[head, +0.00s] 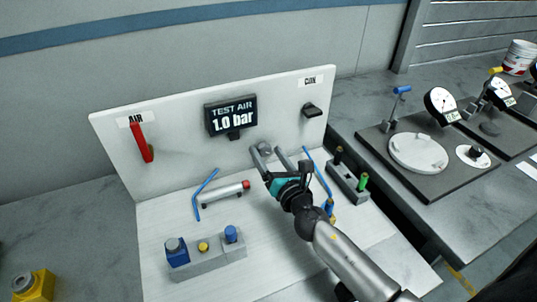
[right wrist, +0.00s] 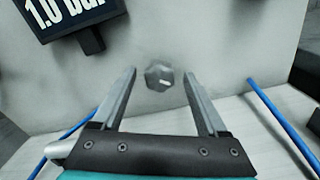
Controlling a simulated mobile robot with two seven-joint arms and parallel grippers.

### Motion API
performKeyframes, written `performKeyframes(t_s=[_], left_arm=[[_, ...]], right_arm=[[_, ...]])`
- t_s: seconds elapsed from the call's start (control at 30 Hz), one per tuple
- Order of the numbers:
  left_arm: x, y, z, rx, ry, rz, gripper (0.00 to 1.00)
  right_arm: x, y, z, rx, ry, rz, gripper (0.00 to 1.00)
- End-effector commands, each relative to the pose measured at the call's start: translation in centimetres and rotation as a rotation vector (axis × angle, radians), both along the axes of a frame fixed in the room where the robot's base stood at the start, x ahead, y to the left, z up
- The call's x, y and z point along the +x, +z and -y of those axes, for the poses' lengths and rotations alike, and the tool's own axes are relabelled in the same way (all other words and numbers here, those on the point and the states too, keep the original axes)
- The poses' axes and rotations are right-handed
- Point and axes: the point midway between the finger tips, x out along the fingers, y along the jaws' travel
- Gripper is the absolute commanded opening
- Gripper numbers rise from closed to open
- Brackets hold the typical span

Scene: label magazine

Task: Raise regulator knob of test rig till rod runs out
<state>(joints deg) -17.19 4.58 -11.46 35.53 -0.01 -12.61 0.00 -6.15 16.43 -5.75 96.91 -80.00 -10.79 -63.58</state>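The regulator knob (right wrist: 159,77) is grey and many-sided with a white mark, on the upright white panel (head: 170,100) of the test rig. In the head view it shows partly behind my right gripper (head: 266,152). My right gripper is open, its fingertips to either side of the knob in the right wrist view (right wrist: 159,74); I see no contact. The display (head: 231,117) above reads TEST AIR 1.0 bar. A grey cylinder (head: 222,193) with a red end (head: 246,184) lies on the rig base; no length of bare rod shows. My left gripper is not in view.
A red lever (head: 141,142) hangs under the AIR label, and a dark knob (head: 311,110) sits under the CLN label. Blue hoses (head: 203,190) rise beside the cylinder. A grey block (head: 208,258) with blue and yellow buttons stands in front. Dial gauges (head: 441,104) stand right.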

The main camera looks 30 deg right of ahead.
Motion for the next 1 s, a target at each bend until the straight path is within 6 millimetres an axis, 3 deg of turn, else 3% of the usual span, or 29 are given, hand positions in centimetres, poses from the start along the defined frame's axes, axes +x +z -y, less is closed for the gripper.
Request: performKeyframes(t_s=[0.37,1.0], left_arm=[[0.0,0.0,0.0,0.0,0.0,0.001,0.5],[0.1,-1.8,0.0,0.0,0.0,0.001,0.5]], right_arm=[[-0.7,-0.1,0.0,-0.001,0.0,-0.001,0.76],[-10.2,-0.3,-0.6,0.0,0.0,-0.002,0.76]])
